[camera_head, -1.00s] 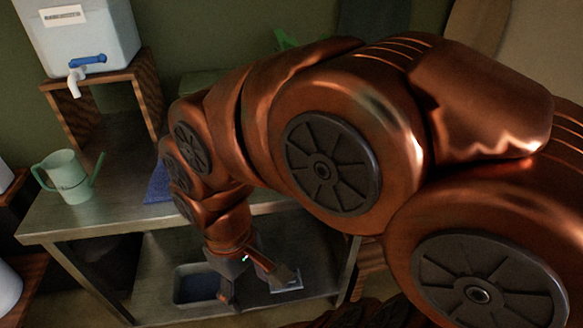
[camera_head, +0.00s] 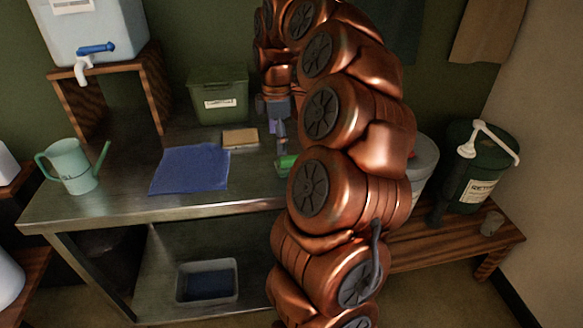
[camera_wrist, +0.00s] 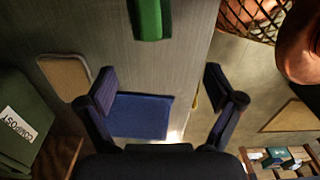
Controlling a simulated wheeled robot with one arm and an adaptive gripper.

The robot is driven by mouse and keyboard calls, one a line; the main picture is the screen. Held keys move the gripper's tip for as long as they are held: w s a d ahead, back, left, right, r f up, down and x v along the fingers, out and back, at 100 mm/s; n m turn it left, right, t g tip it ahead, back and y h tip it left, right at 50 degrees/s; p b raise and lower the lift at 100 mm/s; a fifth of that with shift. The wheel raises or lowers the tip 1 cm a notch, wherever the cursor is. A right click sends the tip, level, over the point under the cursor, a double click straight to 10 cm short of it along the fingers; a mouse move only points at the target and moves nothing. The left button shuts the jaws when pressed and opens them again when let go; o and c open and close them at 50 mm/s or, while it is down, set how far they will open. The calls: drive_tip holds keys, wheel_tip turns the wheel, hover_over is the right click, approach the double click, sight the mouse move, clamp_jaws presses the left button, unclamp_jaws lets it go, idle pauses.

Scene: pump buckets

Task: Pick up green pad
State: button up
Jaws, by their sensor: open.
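The green pad (camera_head: 287,163) lies on the metal table near its right end, partly hidden by my arm in the head view. It also shows at the top edge of the wrist view (camera_wrist: 149,18), partly cut off. My gripper (camera_head: 279,132) is above the table, close to the pad in the head view. In the wrist view my gripper (camera_wrist: 160,78) has its two fingers wide apart with nothing between them. The pad is beyond the fingertips there, apart from them.
A blue cloth (camera_head: 190,170) and a tan pad (camera_head: 240,138) lie left of the green pad. A green bin (camera_head: 218,95) stands behind. A watering can (camera_head: 70,168) and a water tank (camera_head: 95,35) are at the left. A dark bucket (camera_head: 470,165) stands at right.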

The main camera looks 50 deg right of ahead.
sight(291, 157)
drive_tip(key=d, duration=0.1)
drive_tip(key=d+f, duration=0.1)
drive_tip(key=d, duration=0.1)
drive_tip(key=shift+s+d, duration=0.15)
drive_tip(key=shift+d+f, duration=0.1)
drive_tip(key=shift+d, duration=0.15)
drive_tip(key=shift+s+f, duration=0.1)
drive_tip(key=shift+f, duration=1.2)
drive_tip(key=f, duration=0.1)
drive_tip(key=f+p, duration=0.1)
drive_tip(key=f, duration=0.2)
drive_tip(key=shift+s, duration=0.35)
drive_tip(key=shift+f+p, duration=0.3)
drive_tip(key=shift+f, duration=0.25)
drive_tip(key=shift+w, duration=0.1)
drive_tip(key=c, duration=1.2)
drive_tip(key=shift+r, duration=0.15)
